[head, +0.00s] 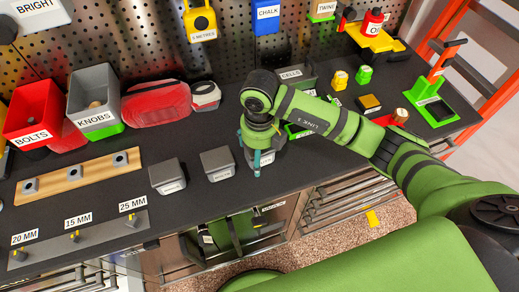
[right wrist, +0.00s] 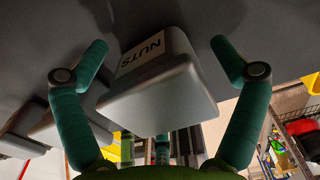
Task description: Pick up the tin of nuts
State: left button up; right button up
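The tin of nuts (right wrist: 158,92) is a grey rounded box with a white NUTS label, seen large in the right wrist view. In the head view the tin (head: 267,158) stands on the dark worktop, partly hidden by my right gripper (head: 257,150). The right gripper is open above the tin. In the right wrist view its teal fingers (right wrist: 160,46) stand on either side of the tin, with a visible gap on each side. My left gripper is not in view.
Two similar grey tins, one nearer (head: 217,163) and one farther left (head: 168,176), stand left of the tin. A red case (head: 157,103) lies behind. A green CELL box (head: 298,75) and small coloured items stand behind and right. The worktop's front edge is close.

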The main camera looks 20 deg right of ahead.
jog(key=c, duration=1.2)
